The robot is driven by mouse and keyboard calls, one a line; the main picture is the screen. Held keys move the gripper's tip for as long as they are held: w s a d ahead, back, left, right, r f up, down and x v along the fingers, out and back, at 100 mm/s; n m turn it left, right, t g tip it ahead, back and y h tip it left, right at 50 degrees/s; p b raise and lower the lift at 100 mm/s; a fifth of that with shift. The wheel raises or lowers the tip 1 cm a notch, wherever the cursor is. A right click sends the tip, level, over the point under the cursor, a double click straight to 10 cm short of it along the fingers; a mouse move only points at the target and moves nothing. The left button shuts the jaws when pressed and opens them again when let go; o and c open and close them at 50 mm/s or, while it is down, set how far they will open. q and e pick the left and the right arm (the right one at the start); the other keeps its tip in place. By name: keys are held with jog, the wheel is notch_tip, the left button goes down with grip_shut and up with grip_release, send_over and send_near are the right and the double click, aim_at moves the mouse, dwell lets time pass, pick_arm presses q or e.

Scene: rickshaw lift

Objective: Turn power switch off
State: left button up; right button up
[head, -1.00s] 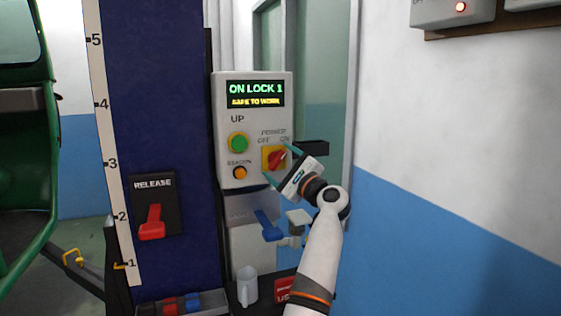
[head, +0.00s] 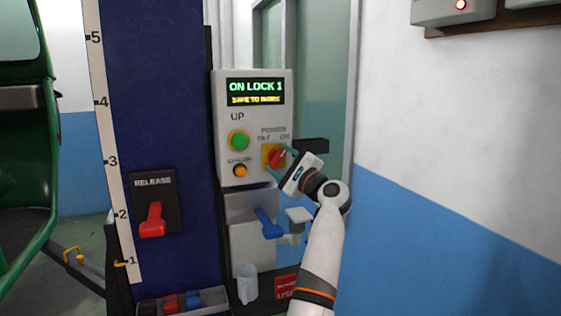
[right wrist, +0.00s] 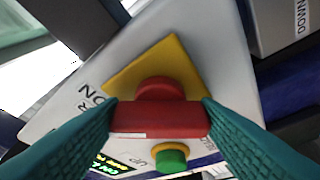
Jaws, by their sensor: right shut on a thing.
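The red power switch (head: 275,158) sits on a yellow plate at the lower right of the grey control box (head: 228,108). Its handle is tilted toward the ON label in the head view. My right gripper (head: 277,161) is at the switch, and its teal fingers are closed on the two ends of the red handle. In the right wrist view the red switch handle (right wrist: 160,118) spans between both fingertips, with the yellow plate (right wrist: 165,65) behind it. The box display reads "ON LOCK 1" and "SAFE TO WORK". My left gripper is not seen.
A green UP button (head: 238,140) and an orange button (head: 239,171) sit left of the switch. A red release lever (head: 152,220) is on the blue column (head: 160,90).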

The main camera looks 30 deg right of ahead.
jog(key=n+g, duration=0.1)
jog(key=n, duration=0.1)
jog(key=n+p, duration=0.1)
jog(key=n, duration=0.1)
jog(key=shift+d+r+g+y, duration=0.1)
jog(key=shift+g+y, duration=0.3)
jog(key=n+g+p, duration=0.1)
jog(key=n+p, duration=0.1)
jog(key=n, duration=0.2)
jog(key=shift+r, duration=0.15)
jog(key=n+g+h+p, duration=0.1)
jog(key=n+g+p, duration=0.1)
jog(key=n+p, duration=0.2)
jog(key=shift+r, duration=0.1)
jog(key=shift+n+g+h+p, duration=0.3)
jog(key=shift+n+p, duration=0.6)
jog(key=o, duration=1)
